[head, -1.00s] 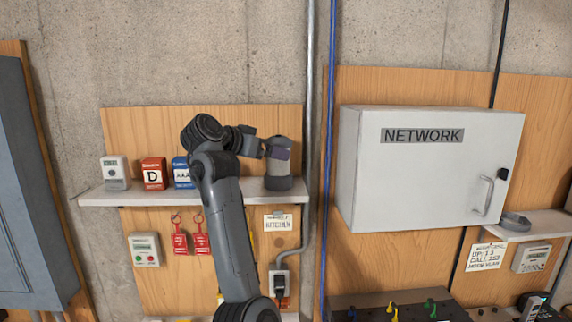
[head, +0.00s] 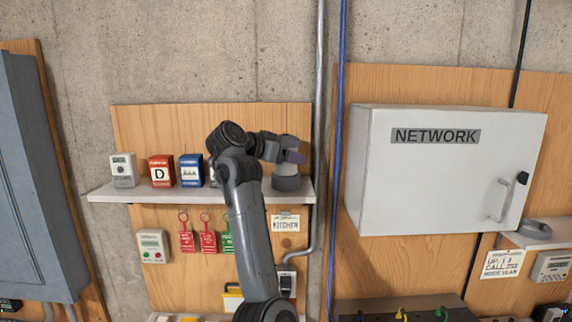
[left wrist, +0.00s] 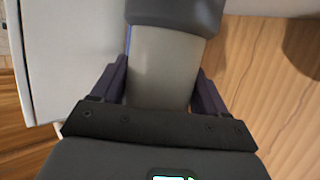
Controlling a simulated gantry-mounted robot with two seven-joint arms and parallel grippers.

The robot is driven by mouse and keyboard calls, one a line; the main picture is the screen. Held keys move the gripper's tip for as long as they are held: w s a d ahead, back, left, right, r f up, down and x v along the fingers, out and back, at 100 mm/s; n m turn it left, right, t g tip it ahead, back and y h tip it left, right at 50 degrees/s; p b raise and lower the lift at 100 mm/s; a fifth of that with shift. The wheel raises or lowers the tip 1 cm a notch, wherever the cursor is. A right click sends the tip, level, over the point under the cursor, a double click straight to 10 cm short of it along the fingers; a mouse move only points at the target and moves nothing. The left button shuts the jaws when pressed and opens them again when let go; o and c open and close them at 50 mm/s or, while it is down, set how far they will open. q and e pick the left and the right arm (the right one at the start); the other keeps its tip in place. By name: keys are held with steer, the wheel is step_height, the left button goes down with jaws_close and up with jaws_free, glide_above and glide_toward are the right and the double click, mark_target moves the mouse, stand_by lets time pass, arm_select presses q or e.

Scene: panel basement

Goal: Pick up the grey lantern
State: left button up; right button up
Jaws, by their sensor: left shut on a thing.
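The grey lantern (head: 286,183) stands upright at the right end of the white wall shelf, with its dark base still appearing to rest on the shelf. My left gripper (head: 285,155) reaches in from the left and is shut around its middle. In the left wrist view the lantern's pale grey body (left wrist: 165,60) sits between the two purple fingers of my left gripper (left wrist: 163,80), with its dark grey part beyond. The gripper hides part of the lantern. My right gripper is not in view.
On the shelf (head: 110,193) stand a grey device (head: 123,170), a red box (head: 161,172) and a blue box (head: 191,171), left of the lantern. A conduit (head: 319,120) and blue cable run just right of the shelf. The white NETWORK cabinet (head: 440,180) juts out farther right.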

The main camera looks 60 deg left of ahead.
arm_select(q)
steer(key=c, duration=0.5)
steer(key=shift+r, duration=0.1)
